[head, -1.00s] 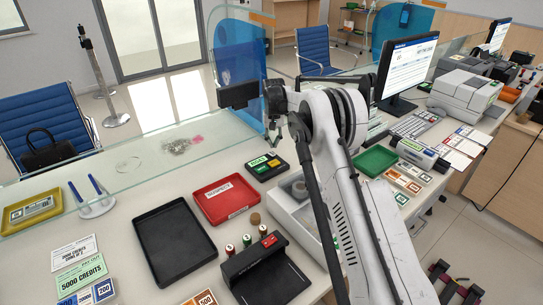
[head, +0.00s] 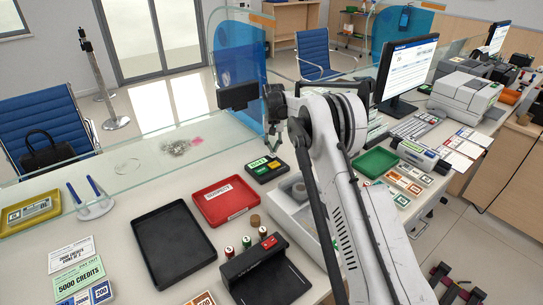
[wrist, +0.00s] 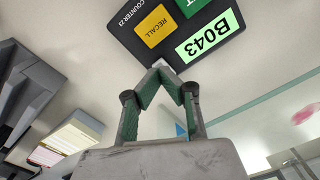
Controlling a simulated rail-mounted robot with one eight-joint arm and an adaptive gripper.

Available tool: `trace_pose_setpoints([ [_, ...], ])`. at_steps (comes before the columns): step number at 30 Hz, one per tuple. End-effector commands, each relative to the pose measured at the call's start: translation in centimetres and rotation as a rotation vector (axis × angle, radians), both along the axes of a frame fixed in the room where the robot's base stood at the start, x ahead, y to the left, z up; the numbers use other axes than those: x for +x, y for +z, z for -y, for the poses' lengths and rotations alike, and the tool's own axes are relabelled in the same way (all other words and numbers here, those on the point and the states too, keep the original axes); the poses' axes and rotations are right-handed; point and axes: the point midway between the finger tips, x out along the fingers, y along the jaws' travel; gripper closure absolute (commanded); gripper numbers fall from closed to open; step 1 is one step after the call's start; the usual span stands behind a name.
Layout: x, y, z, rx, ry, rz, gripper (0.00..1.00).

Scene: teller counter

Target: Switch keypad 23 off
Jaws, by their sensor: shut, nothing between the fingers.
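Keypad 23 (head: 258,172) is a dark box on the counter behind the red tray. In the wrist view the keypad (wrist: 180,40) shows a lit green display (wrist: 208,35) reading B043, a yellow RECALL button (wrist: 155,26), part of a green button (wrist: 193,4) and the label COUNTER 23. My gripper (head: 272,143) is above and close to the keypad's far right side. In the wrist view my gripper (wrist: 161,70) has its fingertips together and empty, near the keypad's lower edge. I cannot tell whether they touch it. No power switch is clearly visible.
A red tray (head: 243,208) and a black tray (head: 147,222) lie nearby. A glass screen (head: 130,150) runs behind, with a dark small display (head: 238,95) near my gripper. Several stamps and a black device (head: 270,280) stand in front.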

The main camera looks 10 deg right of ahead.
Motion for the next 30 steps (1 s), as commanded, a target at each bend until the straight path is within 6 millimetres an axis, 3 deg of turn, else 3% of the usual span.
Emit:
trace_pose_setpoints([
  [30,0.0,-0.52,0.0,0.0,0.0,0.0,1.0],
])
